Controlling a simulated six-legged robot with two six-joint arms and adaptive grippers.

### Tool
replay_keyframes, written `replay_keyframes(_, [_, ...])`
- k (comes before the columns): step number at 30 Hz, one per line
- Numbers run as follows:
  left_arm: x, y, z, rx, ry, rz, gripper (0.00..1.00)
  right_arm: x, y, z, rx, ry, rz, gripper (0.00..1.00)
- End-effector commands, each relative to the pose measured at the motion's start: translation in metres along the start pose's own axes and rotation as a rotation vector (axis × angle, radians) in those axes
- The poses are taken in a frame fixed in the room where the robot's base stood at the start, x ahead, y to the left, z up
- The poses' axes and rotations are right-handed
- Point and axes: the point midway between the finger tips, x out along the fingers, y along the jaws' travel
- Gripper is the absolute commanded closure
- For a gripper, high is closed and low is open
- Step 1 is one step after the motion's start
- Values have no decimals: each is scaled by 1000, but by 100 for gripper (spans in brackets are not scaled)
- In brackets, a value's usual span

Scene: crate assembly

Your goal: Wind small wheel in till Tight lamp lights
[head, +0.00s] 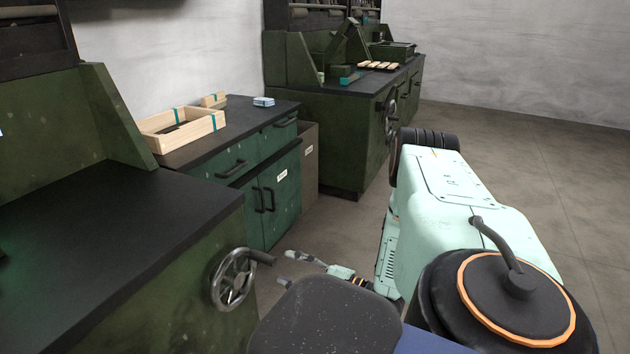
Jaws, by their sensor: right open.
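A grey metal handwheel (232,279) with spokes and a dark crank handle is on the side of the near green machine (200,290), at the lower left middle. My right gripper (292,268) is low in the view, just right of the wheel's handle. It is open with nothing between its fingers, and appears apart from the wheel. My own arm hides part of what lies below it. My left gripper is not in view. I see no Tight lamp. A second handwheel (391,112) is on the far green machine (345,140).
A green cabinet (270,215) with a dark top stands between the machines. It holds an open wooden crate (205,125) and a small blue-white item (263,101). A grey bin (309,165) stands beside it. The floor (530,150) at the right is clear.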

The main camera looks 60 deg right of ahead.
Motion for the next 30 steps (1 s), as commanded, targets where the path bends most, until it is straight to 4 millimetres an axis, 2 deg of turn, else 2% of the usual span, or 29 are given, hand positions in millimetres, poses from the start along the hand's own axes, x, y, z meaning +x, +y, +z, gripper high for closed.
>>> replay_keyframes(3, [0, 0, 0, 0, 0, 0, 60, -20, -1, -1, 2, 4, -5, 53])
replay_keyframes(9, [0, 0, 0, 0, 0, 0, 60, -46, -1, -1, 0, 4, -4, 53])
replay_keyframes(20, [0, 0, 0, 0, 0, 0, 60, -64, 0, 0, 0, 1, -3, 53])
replay_keyframes(30, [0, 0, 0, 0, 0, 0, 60, -66, 2, 0, 0, -1, 1, 53])
